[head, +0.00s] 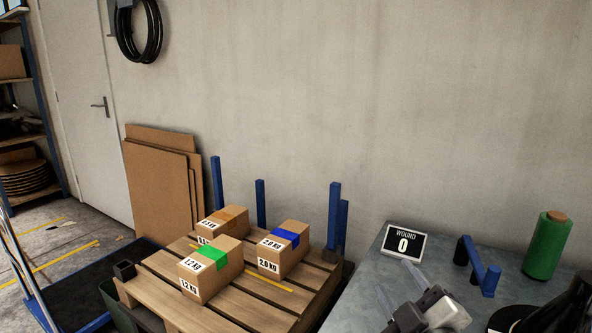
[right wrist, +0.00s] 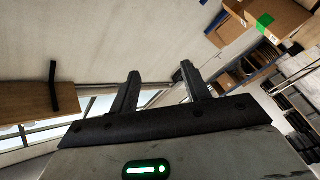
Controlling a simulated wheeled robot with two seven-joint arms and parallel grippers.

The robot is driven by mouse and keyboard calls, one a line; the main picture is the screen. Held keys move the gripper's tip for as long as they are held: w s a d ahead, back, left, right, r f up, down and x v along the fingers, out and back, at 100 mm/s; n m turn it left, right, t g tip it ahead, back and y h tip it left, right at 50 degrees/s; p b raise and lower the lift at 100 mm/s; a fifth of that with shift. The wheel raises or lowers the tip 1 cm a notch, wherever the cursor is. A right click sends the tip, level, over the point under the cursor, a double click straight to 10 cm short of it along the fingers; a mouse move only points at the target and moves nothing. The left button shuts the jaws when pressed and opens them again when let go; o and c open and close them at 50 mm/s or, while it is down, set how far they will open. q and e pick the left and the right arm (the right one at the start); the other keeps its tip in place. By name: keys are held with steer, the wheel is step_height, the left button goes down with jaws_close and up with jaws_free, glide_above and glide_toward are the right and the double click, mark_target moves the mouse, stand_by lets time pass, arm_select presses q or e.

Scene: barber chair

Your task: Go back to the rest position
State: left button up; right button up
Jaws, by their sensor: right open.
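My right gripper (head: 400,292) shows at the bottom of the head view, in front of the grey table's near left part. In the right wrist view its two dark fingers stand apart with nothing between them, so the gripper (right wrist: 160,84) is open and empty. It is apart from the boxes on the pallet. My left gripper does not show in either view.
A wooden pallet (head: 163,297) with blue posts bears a green-taped box (head: 208,278), a blue-taped box (head: 287,262) and an orange-taped box (head: 208,224).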

steer(key=s+d+f+m+g+h, duration=0.1)
steer(key=s+f+m+g, duration=0.1)
steer(key=s+f, duration=0.1)
steer(key=s+d+f+m+g+h, duration=0.1)
steer(key=s+d+f+m+g, duration=0.1)
steer(key=f, duration=0.4)
steer(key=s+d+f+m+g+h, duration=0.1)
steer(key=s+f+m+g+h, duration=0.1)
steer(key=s+f+m+g, duration=0.1)
steer(key=shift+s+d+f+g, duration=0.15)
steer(key=shift+s+f, duration=0.2)
steer(key=shift+s, duration=0.25)
steer(key=shift+s+d+f+g, duration=0.15)
steer(key=shift+s+f, duration=0.15)
steer(key=shift+s, duration=0.25)
steer(key=s+a+f+m+g+y, duration=0.1)
steer(key=s+f+g, duration=0.25)
steer(key=s, duration=0.35)
steer(key=s+f+m+g, duration=0.2)
steer(key=s+f+g, duration=0.15)
steer(key=s, duration=0.45)
steer(key=w+a+f+t+y+p, duration=0.1)
steer(key=w+a+t+y, duration=0.2)
steer(key=w+a+t, duration=0.3)
steer(key=shift+w+f+t+y, duration=0.3)
steer(key=shift+w+f+t, duration=0.1)
steer(key=shift+t, duration=0.1)
